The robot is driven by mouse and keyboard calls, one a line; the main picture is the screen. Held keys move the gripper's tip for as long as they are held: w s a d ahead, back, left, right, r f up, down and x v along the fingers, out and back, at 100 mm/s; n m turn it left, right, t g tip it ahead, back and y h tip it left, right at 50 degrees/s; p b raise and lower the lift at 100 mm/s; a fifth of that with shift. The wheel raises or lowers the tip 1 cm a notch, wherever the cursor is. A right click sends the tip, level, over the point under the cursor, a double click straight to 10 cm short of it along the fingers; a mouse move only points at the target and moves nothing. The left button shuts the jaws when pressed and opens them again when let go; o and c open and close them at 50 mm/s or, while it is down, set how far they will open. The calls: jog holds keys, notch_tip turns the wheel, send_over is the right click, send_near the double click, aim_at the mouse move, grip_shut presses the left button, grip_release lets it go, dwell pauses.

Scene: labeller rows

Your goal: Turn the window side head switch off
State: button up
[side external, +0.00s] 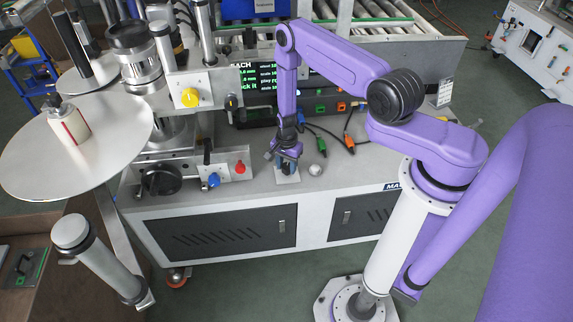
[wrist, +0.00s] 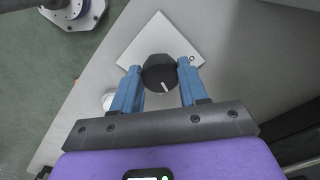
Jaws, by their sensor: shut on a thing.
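The switch is a black rotary knob (wrist: 157,74) with a short white pointer mark, on a white square plate (wrist: 150,40) on the machine's grey top. In the wrist view the mark points down toward my gripper's palm, slightly right. My gripper (wrist: 160,70) has its two blue fingers on either side of the knob, closed on it. In the side view my gripper (side external: 287,162) points down over the plate (side external: 287,178), and the knob is mostly hidden there by the fingers. No label can be read on the plate.
A small pale round knob (side external: 315,170) stands close to the right of the plate. A red knob (side external: 240,167) and blue knob (side external: 214,180) are to the left. Behind are a dark display panel (side external: 262,76) and cables with green and orange connectors (side external: 349,143). The grey top's front strip is clear.

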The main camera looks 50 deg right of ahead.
aim_at(287, 167)
jog(key=n, duration=0.6)
jog(key=shift+d+n, duration=0.1)
jog(key=shift+n, duration=0.2)
jog(key=n, duration=0.6)
jog(key=shift+s, duration=0.1)
jog(key=shift+n, duration=0.4)
jog(key=o, duration=1.1)
jog(key=shift+c, duration=0.2)
jog(key=shift+r, duration=0.1)
notch_tip(287, 167, up, 17)
jog(key=shift+r, duration=0.15)
